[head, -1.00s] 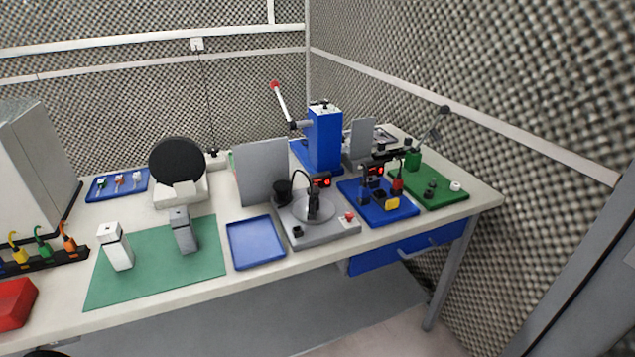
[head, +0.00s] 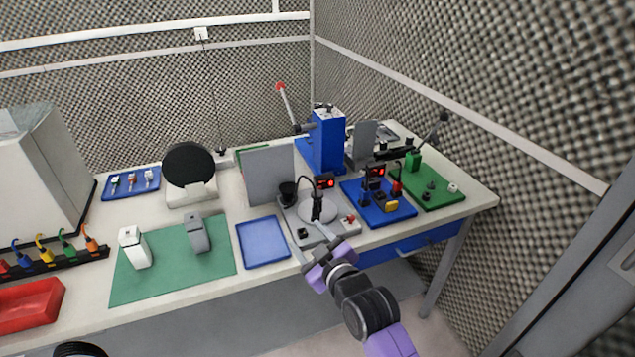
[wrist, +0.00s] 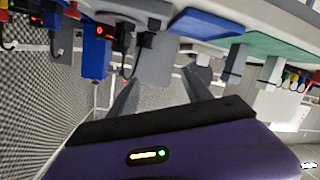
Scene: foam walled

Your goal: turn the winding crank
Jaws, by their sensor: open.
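My gripper (head: 328,246) is at the table's front edge, in front of the grey station and lower right of the blue tray. Its two fingers stand apart with nothing between them; they also show in the wrist view (wrist: 160,84). I cannot clearly tell which part is the winding crank. A black arm with a dark knob (head: 443,117) rises from the green board (head: 437,198) at the far right. A lever with a red ball (head: 281,87) stands on the blue column (head: 328,140) at the back. My gripper touches neither.
The grey station (head: 290,222) carries a round plate and red display. The blue board (head: 350,200) holds small parts. A flat blue tray (head: 262,243) and green mat (head: 170,285) lie left. A grey upright panel (head: 268,177) stands behind. Free room lies before the table.

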